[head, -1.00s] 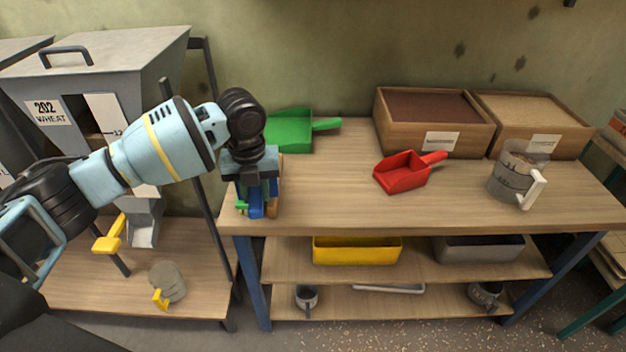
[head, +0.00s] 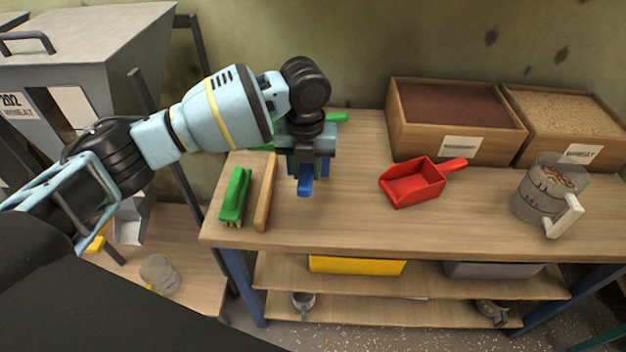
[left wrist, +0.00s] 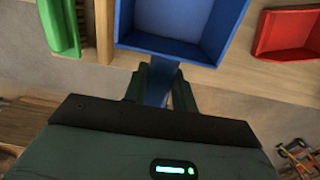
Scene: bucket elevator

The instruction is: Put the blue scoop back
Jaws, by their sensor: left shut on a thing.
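The blue scoop (head: 306,185) shows in the head view just below my left gripper (head: 306,165), partly hidden by it. In the left wrist view my left gripper (left wrist: 162,88) is shut on the handle of the blue scoop (left wrist: 180,50), whose open tray faces the camera. In the head view the scoop is over the left part of the wooden workbench (head: 340,215); I cannot tell whether it touches the top. My right gripper is not in view.
A green brush (head: 235,195) and a wooden strip (head: 265,192) lie left of the scoop. A green scoop (head: 337,117) is mostly hidden behind my gripper. A red scoop (head: 412,188), a measuring jug (head: 540,190) and two wooden grain boxes (head: 460,145) stand to the right.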

